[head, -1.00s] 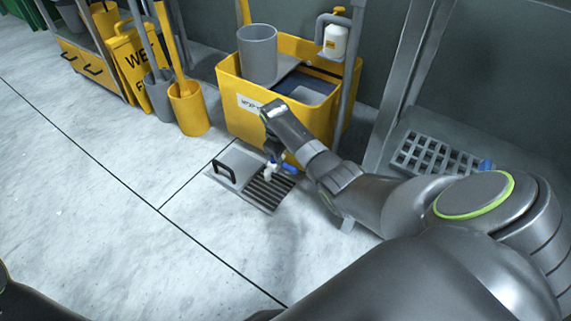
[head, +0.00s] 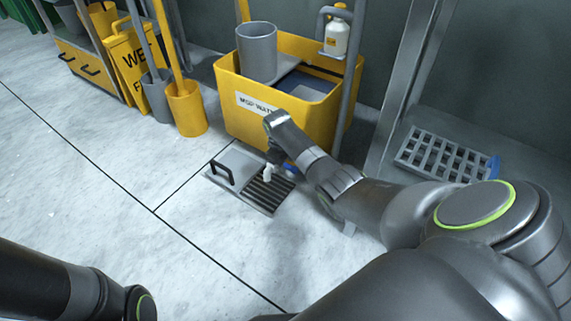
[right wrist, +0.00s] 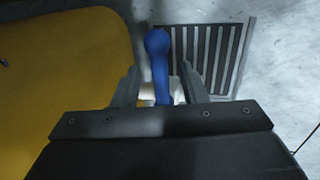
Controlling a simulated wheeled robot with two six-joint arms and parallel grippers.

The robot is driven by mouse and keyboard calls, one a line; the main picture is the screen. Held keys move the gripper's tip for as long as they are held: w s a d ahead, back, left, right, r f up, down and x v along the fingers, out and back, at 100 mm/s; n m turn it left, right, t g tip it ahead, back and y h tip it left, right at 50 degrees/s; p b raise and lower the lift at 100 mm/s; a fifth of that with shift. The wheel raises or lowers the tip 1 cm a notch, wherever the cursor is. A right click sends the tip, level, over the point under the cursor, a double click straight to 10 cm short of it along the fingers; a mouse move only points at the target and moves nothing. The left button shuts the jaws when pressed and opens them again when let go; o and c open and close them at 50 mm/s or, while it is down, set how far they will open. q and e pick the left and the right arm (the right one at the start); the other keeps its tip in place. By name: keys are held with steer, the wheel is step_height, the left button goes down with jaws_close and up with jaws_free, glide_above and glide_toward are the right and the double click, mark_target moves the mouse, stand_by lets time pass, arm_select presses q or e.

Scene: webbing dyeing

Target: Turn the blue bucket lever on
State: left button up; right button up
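The yellow mop bucket (head: 240,118) stands by the wall, with a white spout (head: 267,172) low at its front. The blue lever (head: 290,168) is beside the spout in the head view, partly hidden by my right arm. In the right wrist view the blue lever (right wrist: 158,65) runs up the picture between the two fingers of my right gripper (right wrist: 160,67). The fingers stand apart, with a gap on either side of the lever. In the head view my right gripper (head: 273,154) is small and mostly hidden. My left forearm shows at lower left, but its gripper is out of view.
A floor drain grate (head: 268,190) lies below the spout, next to a plate with a black handle (head: 222,172). A grey grid tray (head: 440,157) is at right. A yellow pail (head: 187,110) and wet-floor sign (head: 127,62) stand at left. The floor in front is clear.

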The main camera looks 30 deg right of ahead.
steer(key=shift+c, duration=0.5)
jaws_close()
